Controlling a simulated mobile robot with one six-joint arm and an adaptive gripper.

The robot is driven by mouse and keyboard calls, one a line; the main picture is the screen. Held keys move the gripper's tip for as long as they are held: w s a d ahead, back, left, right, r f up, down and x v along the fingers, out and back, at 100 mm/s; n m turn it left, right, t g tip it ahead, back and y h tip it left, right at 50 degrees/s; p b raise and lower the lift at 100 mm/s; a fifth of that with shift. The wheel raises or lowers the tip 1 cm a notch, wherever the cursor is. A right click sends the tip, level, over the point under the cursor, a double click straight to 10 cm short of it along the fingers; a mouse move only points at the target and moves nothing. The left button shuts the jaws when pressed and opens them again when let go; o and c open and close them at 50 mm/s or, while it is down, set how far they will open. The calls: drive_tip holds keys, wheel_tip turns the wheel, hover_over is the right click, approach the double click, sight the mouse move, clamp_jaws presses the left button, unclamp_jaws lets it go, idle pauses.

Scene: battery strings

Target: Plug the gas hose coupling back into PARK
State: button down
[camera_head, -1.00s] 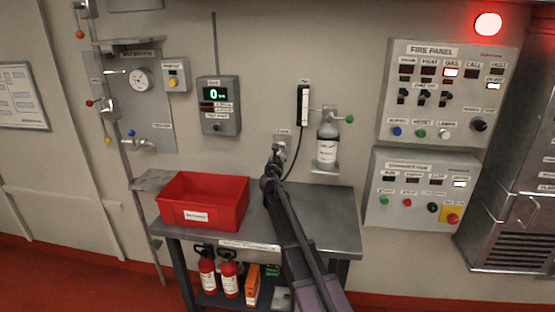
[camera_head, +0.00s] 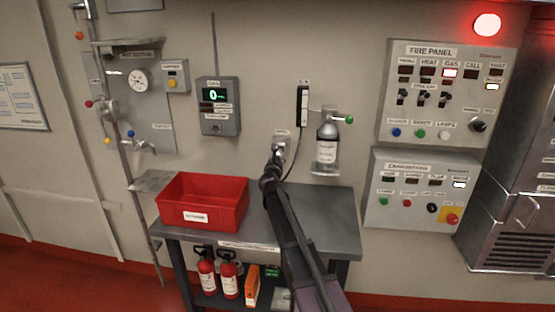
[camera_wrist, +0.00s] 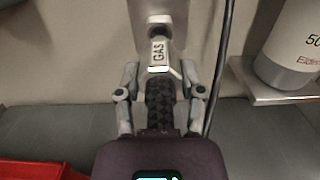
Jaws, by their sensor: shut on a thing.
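The gas hose coupling (camera_wrist: 160,62) has a pale body marked GAS and a black ribbed grip. My gripper (camera_wrist: 160,95) is shut on the ribbed grip, one finger on each side. The coupling points at a round dark opening in a grey wall fitting (camera_wrist: 181,18), its front end at or just in front of it. I cannot tell whether it is seated. In the head view my gripper (camera_head: 275,157) is at the wall fitting above the bench, and largely hides the coupling. The small label above the fitting (camera_head: 282,132) is too blurred to read.
A dark hose (camera_wrist: 222,70) hangs close to the right finger. A grey gas cylinder (camera_head: 327,145) stands on a bracket to the right. A red bin (camera_head: 240,220) is on the left of the metal bench (camera_head: 335,215). The bench's right side is mostly clear.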

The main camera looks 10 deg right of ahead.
drive_tip(key=shift+x, duration=1.75)
idle(0.8)
drive_tip(key=shift+c, duration=0.6)
unclamp_jaws()
drive_tip(key=shift+s, duration=0.1)
drive_tip(key=v, duration=1.1)
drive_tip(key=shift+s+a, duration=0.2)
drive_tip(key=shift+s, duration=0.2)
